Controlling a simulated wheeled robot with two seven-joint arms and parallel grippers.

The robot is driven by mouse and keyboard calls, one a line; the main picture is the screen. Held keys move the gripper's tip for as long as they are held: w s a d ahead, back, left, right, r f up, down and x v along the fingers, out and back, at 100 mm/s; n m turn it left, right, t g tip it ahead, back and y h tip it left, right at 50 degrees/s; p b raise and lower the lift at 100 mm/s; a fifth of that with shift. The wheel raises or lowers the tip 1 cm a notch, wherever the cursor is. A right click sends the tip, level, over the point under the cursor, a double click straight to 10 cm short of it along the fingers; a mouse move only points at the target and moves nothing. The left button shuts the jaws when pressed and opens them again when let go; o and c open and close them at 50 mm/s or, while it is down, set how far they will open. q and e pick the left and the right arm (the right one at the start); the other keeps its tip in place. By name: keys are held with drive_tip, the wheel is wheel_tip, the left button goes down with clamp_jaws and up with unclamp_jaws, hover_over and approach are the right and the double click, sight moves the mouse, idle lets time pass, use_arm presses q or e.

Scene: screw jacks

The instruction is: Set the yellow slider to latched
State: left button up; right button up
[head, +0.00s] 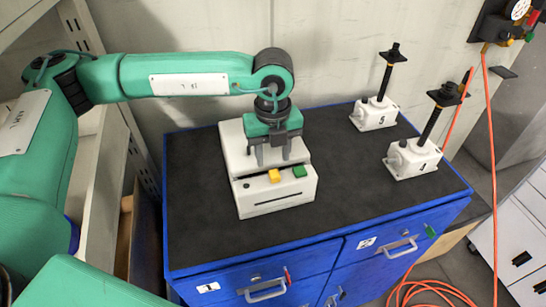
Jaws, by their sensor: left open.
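A yellow slider (274,176) sits on the front top face of a white box (276,202) on the cabinet top. A thin dark slot runs along the box's front. My left gripper (273,157) points down over the box, behind the yellow slider in the picture. Its two grey fingers are apart with nothing between them. I cannot tell whether the fingertips touch the box. No latched marking is readable. My right gripper is not in view.
A green block (300,171) sits just right of the yellow slider. Two screw jacks, marked 5 (374,114) and 4 (412,157), stand on the right of the blue cabinet's black top (345,210). A wall and shelving lie behind and left. An orange hose (492,150) hangs right.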

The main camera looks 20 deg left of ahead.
sight(273, 170)
use_arm(q)
drive_tip(key=shift+f+p, duration=0.5)
drive_tip(key=shift+f, duration=1.45)
clamp_jaws()
